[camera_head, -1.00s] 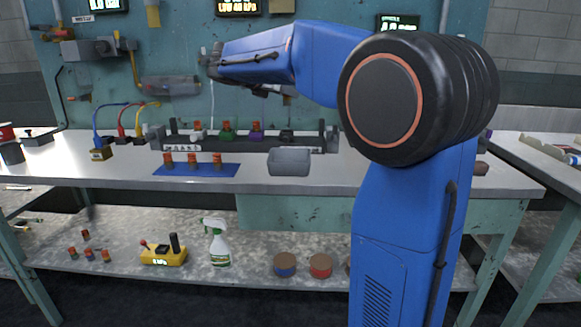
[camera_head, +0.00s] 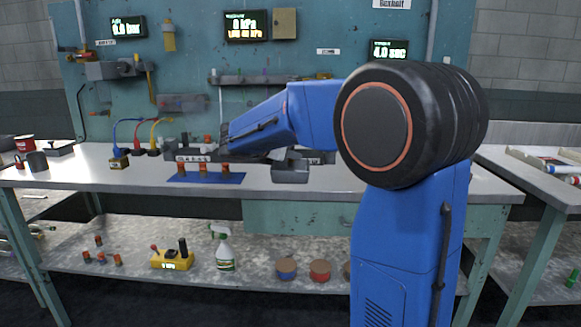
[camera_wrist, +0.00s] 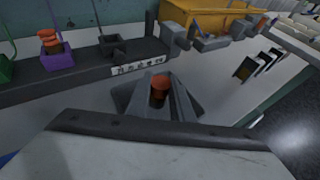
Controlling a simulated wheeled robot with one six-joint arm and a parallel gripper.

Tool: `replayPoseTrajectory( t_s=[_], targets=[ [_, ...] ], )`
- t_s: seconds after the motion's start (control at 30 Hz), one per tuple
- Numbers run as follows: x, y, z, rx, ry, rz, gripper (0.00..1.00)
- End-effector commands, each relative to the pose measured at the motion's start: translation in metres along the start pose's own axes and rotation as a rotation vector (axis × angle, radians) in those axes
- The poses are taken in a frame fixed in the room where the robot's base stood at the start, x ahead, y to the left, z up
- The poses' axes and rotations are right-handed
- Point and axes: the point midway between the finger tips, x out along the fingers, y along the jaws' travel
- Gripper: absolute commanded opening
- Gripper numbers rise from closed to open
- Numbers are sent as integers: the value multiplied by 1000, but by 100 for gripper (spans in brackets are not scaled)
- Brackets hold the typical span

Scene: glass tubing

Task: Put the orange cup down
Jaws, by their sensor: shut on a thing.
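In the wrist view, the orange cup (camera_wrist: 158,86) shows as a small orange-topped cylinder between the two fingers of my gripper (camera_wrist: 162,98). My gripper is shut on it. Dark grey surfaces, seemingly the grey bin (camera_wrist: 199,98), show around and behind the fingers. In the head view, my gripper (camera_head: 262,158) is low over the bench by the grey bin (camera_head: 291,174). The cup is hidden there behind my arm. I cannot tell whether the cup touches anything below.
Several orange-topped pieces stand on a blue mat (camera_head: 207,178) left of the bin. A dark rack (camera_wrist: 75,75) with a purple holder (camera_wrist: 58,58) runs behind. A yellow piece (camera_wrist: 215,14) lies at the top of the wrist view. Open bench lies right of the bin.

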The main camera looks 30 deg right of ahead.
Motion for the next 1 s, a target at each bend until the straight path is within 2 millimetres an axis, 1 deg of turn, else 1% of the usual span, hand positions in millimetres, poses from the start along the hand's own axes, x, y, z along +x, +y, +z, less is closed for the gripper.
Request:
replayPoseTrajectory(
  t_s=[0.3, 0.7, 0.73, 0.77, 0.8, 1.0],
  targets=[
    [13, 0, -31, -2, 0, 1, 0],
    [15, 0, -36, 0, 1, 0, 0],
    [15, 0, -36, 0, 1, 0, 28],
    [15, 0, -36, 0, 1, 0, 35],
    [14, 0, -35, 0, 1, 0, 39],
    [14, 0, -35, 0, 1, 0, 39]
  ],
)
